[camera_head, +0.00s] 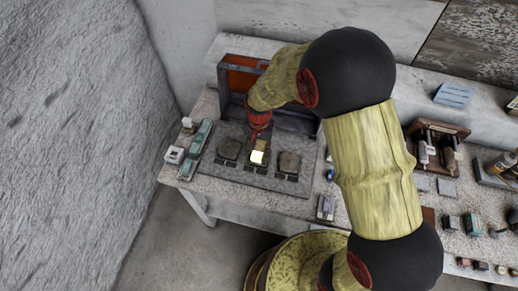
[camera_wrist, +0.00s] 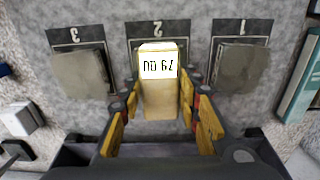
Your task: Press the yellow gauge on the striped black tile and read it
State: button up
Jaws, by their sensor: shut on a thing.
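The yellow gauge (camera_wrist: 160,100) stands between my gripper's fingers (camera_wrist: 158,108) in the wrist view. Its lit white display faces the camera and shows upside-down dark digits that I cannot read surely. It covers part of a dark tile (camera_wrist: 158,27) marked 2; I cannot make out stripes on it. My gripper is shut on the gauge. Whether the gauge touches the tile or is held just above it, I cannot tell. In the head view the gauge (camera_head: 258,156) shows its bright display below my red wrist, and my gripper is mostly hidden.
Grey blocks sit on the tiles marked 3 (camera_wrist: 85,72) and 1 (camera_wrist: 240,68), either side of the gauge. A teal block (camera_head: 201,137) lies left of the slab. An open dark box with an orange inside (camera_head: 241,76) stands behind. Small objects crowd the table's right.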

dwell(0.5)
jog(key=shift+r+p, duration=2.4)
jog(key=shift+r, duration=1.05)
